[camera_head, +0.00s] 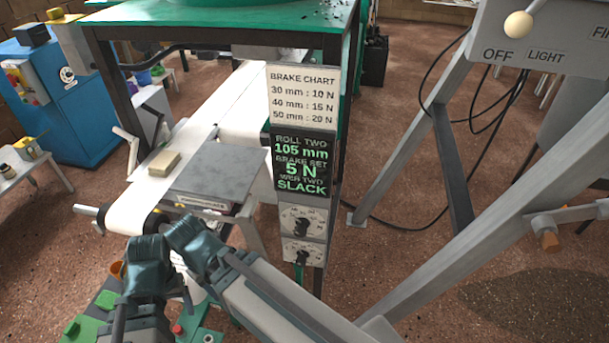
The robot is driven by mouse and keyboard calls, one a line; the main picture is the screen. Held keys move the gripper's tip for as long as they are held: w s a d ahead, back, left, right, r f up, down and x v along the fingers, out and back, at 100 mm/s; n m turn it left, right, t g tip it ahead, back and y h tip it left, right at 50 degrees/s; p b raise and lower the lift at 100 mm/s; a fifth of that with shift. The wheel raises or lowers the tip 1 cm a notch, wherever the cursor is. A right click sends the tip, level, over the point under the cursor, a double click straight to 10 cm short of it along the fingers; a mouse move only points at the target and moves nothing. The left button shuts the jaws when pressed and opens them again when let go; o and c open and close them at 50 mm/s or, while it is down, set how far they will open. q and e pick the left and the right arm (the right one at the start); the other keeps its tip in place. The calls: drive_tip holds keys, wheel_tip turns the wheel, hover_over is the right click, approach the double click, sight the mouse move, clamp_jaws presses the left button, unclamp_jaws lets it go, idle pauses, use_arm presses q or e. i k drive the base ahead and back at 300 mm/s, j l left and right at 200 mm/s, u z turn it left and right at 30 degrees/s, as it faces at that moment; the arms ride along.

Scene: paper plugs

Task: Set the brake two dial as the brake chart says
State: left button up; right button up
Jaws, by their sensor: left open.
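The brake chart (301,97) on the post reads 30 mm : 10 N, 40 mm : 15 N, 50 mm : 20 N. Below it the dark display (301,165) reads roll two 105 mm, brake set 5 N, and a last line ending in slack. Under that sit an upper dial (302,224) and a lower dial (302,255); their small labels are too small to read. My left gripper (148,252) is open at the lower left, apart from the dials. My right gripper (184,233) appears beside it; its jaws are unclear.
A white conveyor belt (140,203) carries a tan block (164,163). A grey plate (212,180) lies left of the display. A grey slanted frame leg (408,150) stands to the right. Green items (88,328) lie at lower left.

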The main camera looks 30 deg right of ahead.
sight(301, 230)
drive_tip(key=k+l+z, duration=0.2)
drive_tip(key=k+l, duration=0.2)
drive_tip(key=l, duration=0.25)
drive_tip(key=k+l+z, duration=0.1)
drive_tip(key=l, duration=0.25)
drive_tip(key=k, duration=0.05)
